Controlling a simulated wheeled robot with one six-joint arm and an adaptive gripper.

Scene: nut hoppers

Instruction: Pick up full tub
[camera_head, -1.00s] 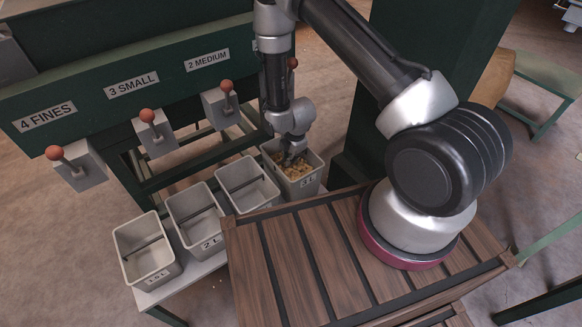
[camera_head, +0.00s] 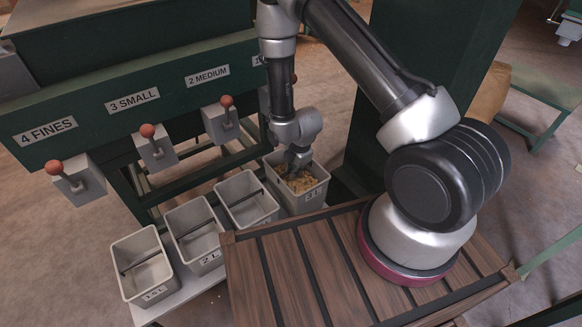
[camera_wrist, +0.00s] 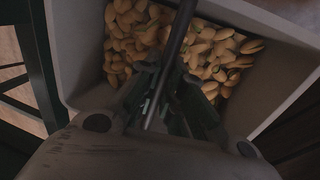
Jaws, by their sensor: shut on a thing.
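The full tub (camera_head: 312,196) is a light grey bin at the right end of the tub row, holding tan nuts in their shells. In the wrist view the tub (camera_wrist: 268,22) fills much of the picture, with the nuts (camera_wrist: 222,50) inside and a dark bar handle (camera_wrist: 180,32) across its mouth. My gripper (camera_head: 297,164) points down into the tub's mouth. In the wrist view my gripper (camera_wrist: 172,108) is shut on the bar handle. The fingertips are partly dark and hard to make out.
Three empty grey tubs, a left one (camera_head: 143,285), a middle one (camera_head: 205,255) and a right one (camera_head: 254,211), stand in a row on a bench. Hopper levers (camera_head: 150,146) hang above. A slatted wooden deck (camera_head: 290,275) lies in front.

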